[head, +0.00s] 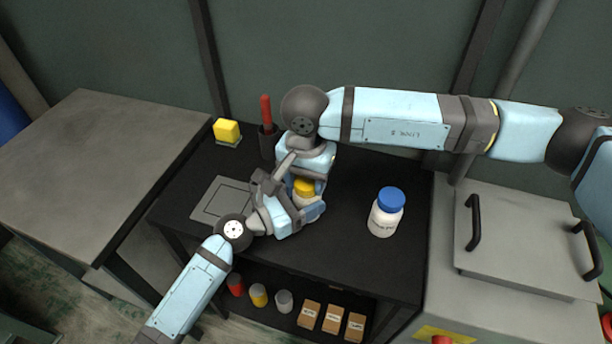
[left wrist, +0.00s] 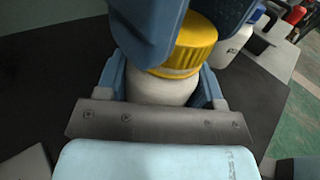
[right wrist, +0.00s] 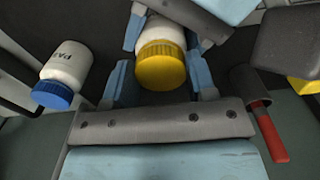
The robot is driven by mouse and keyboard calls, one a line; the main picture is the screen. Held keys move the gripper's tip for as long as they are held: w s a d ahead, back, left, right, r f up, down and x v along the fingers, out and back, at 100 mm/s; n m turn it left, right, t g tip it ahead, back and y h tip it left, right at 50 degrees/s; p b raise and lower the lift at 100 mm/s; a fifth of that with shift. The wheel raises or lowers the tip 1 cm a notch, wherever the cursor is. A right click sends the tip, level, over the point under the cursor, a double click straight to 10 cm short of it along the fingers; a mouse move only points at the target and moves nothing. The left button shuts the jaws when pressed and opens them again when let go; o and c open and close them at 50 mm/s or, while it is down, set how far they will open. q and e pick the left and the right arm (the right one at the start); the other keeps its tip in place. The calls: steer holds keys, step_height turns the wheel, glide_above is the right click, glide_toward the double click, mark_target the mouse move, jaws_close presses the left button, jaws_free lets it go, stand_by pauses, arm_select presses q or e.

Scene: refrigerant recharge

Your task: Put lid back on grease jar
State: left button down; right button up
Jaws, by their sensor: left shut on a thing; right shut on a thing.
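The white grease jar (left wrist: 160,91) stands on the black table with its yellow lid (head: 304,186) on its mouth; the lid also shows in the left wrist view (left wrist: 190,45) and right wrist view (right wrist: 161,66). I cannot tell whether the lid is fully seated. My left gripper (head: 298,205) comes in low from the front and is shut on the jar's white body. My right gripper (head: 309,178) reaches down from above and behind, its fingers shut on either side of the yellow lid. The grippers hide much of the jar in the head view.
A white jar with a blue lid (head: 387,212) stands to the right. A red-handled tool in a dark holder (head: 267,140) and a yellow block (head: 227,131) are at the back left. A grey plate (head: 205,203) lies left. The table between the two jars is clear.

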steer(key=m, duration=0.7)
steer(key=shift+w+a, duration=0.1)
steer(key=shift+a, duration=0.05)
steer(key=m, duration=0.6)
steer(key=shift+w+m, duration=0.15)
steer(key=shift+m, duration=0.15)
steer(key=m, duration=0.6)
steer(key=shift+w+m, duration=0.15)
steer(key=shift+m, duration=0.15)
steer(key=m, duration=0.6)
steer(key=shift+f, duration=0.1)
steer(key=m, duration=0.7)
steer(key=shift+w+d, duration=0.1)
steer(key=shift+d, duration=0.15)
steer(key=m, duration=0.6)
steer(key=shift+d+m, duration=0.15)
steer(key=shift+m, duration=0.15)
steer(key=m, duration=0.6)
steer(key=shift+s, duration=0.25)
steer(key=m, duration=0.5)
steer(key=shift+d+m, duration=0.1)
steer(key=shift+m, duration=0.3)
